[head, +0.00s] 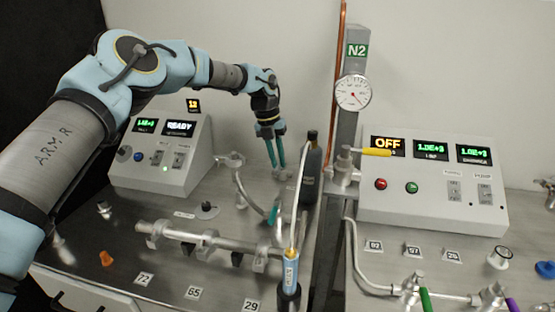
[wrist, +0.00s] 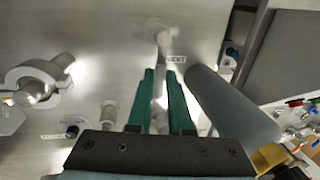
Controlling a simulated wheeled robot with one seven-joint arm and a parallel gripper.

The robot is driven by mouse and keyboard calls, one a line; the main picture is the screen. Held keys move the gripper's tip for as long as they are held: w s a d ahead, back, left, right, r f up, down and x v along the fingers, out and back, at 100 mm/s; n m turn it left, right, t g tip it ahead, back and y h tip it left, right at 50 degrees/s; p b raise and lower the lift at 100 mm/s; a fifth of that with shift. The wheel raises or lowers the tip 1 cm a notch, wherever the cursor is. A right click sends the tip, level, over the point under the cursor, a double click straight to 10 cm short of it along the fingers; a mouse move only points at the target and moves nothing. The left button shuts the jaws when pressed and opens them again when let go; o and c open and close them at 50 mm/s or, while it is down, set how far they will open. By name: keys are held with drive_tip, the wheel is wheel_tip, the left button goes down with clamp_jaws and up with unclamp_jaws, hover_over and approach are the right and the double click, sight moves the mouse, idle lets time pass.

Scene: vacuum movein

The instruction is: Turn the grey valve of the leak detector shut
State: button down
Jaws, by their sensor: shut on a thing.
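My gripper (head: 277,162) reaches down to the bench beside the leak detector, a light box (head: 160,165) with a READY display at left in the head view. In the wrist view its two green fingers (wrist: 160,88) are closed on a narrow grey lever, which I take as the grey valve (wrist: 162,42). The valve's stem runs up past the fingertips, next to a VENT label (wrist: 177,59). The fingers hide part of the lever. The valve's exact angle is hard to tell.
A dark cylinder (head: 312,170) stands close at the right of my gripper. A clamped pipe fitting (head: 231,159) is at the left. A blue-bodied tool (head: 290,272) stands in front, and a metal manifold (head: 200,238) lies nearer. A second control box (head: 432,185) is at the right.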

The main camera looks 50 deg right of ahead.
drive_tip(key=c, duration=0.8)
unclamp_jaws()
drive_tip(key=shift+c, duration=0.2)
drive_tip(key=shift+w+r, duration=0.1)
wheel_tip(320, 180, up, 10)
drive_tip(key=w+b, duration=0.1)
drive_tip(key=b, duration=0.2)
drive_tip(key=shift+w+a+r, duration=0.2)
drive_tip(key=shift+w+a, duration=0.2)
drive_tip(key=shift+a, duration=0.05)
